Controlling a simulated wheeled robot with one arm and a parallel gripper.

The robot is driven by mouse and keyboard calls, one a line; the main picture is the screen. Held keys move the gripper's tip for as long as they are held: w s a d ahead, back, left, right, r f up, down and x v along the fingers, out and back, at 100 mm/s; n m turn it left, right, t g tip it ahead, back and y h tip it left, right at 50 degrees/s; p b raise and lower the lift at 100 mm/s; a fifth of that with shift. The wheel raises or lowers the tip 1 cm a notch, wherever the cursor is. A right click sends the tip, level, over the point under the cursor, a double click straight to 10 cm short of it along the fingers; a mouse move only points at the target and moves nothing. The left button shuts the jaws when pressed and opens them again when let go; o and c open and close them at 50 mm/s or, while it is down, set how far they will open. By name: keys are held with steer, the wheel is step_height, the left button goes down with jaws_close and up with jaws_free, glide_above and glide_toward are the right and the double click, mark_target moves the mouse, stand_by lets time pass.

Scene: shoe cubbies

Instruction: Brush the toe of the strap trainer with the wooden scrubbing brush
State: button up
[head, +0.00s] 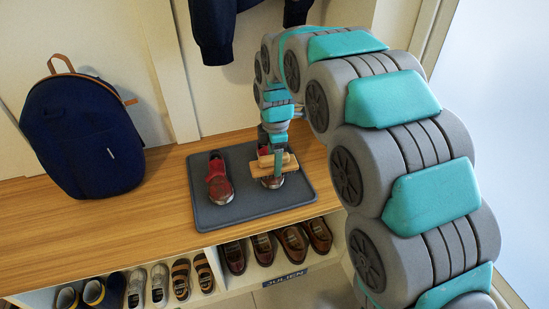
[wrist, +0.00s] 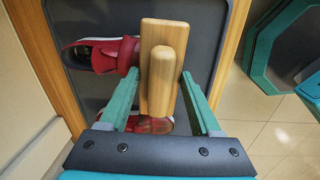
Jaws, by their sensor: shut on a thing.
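The wooden scrubbing brush (head: 270,172) is held in my gripper (head: 279,160), low over the right-hand red shoe (head: 272,183) on the dark mat. In the wrist view, my gripper (wrist: 160,82) is shut on the handle of the brush (wrist: 150,32), one finger on each side. The brush hides much of that shoe. Its toe end shows below the brush in the head view, and I cannot tell whether the bristles touch it. A second red shoe (head: 218,182) lies to the left on the mat.
The grey mat (head: 225,216) lies on a wooden bench (head: 150,222). A navy backpack (head: 85,135) stands on the bench at left. Cubbies below hold several shoes (head: 180,280) and a name label (head: 285,279). A dark garment (head: 222,30) hangs behind. The bench between backpack and mat is clear.

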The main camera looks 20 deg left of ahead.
steer(key=shift+f, duration=0.35)
steer(key=shift+w, duration=0.1)
